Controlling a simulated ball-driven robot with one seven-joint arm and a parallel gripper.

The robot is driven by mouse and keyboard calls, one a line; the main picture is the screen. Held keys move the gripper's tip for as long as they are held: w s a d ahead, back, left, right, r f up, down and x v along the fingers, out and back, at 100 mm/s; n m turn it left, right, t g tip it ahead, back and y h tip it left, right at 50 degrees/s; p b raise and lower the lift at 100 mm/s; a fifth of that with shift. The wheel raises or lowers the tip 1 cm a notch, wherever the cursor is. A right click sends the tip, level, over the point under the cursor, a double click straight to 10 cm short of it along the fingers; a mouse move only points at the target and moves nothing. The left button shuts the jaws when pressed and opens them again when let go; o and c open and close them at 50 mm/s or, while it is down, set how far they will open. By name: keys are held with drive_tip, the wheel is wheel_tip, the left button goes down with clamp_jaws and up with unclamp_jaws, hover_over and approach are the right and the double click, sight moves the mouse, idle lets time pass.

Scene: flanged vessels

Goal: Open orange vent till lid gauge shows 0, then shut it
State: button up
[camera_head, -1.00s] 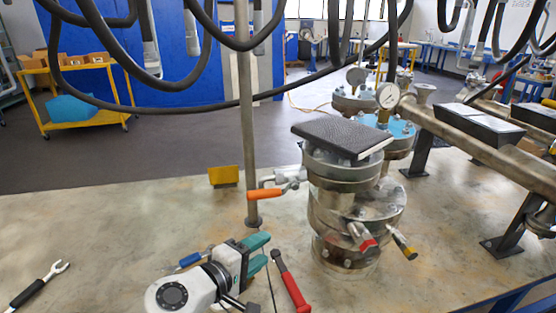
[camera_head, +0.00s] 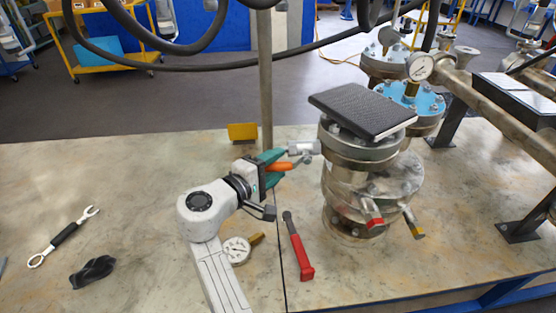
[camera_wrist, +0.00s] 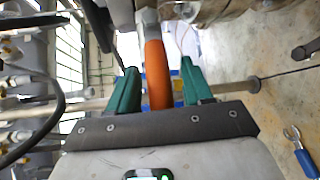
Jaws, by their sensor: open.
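The orange vent handle (camera_head: 281,167) sticks out left from a metal valve (camera_head: 304,149) on the front flanged vessel (camera_head: 350,185). My gripper (camera_head: 273,166) is open, its green fingers at the handle. In the wrist view the orange handle (camera_wrist: 157,72) lies between the two fingers of my gripper (camera_wrist: 159,78), with gaps on both sides. A round gauge (camera_head: 420,67) stands above the blue-lidded vessel (camera_head: 417,100) behind; its needle is too small to read. A black textured slab (camera_head: 362,110) covers the front vessel's top.
A red-handled tool (camera_head: 299,250) and a loose gauge (camera_head: 237,250) lie near my arm. A vertical post (camera_head: 265,90) stands behind the handle, with a yellow block (camera_head: 242,132) beside it. Red and yellow handles (camera_head: 374,217) project from the vessel's lower front. A wrench (camera_head: 63,236) lies left.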

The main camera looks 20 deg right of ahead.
drive_tip(key=shift+w+d+f, duration=0.15)
drive_tip(key=shift+w+d, duration=0.15)
drive_tip(key=shift+d, duration=0.25)
drive_tip(key=shift+c, duration=0.4)
clamp_jaws()
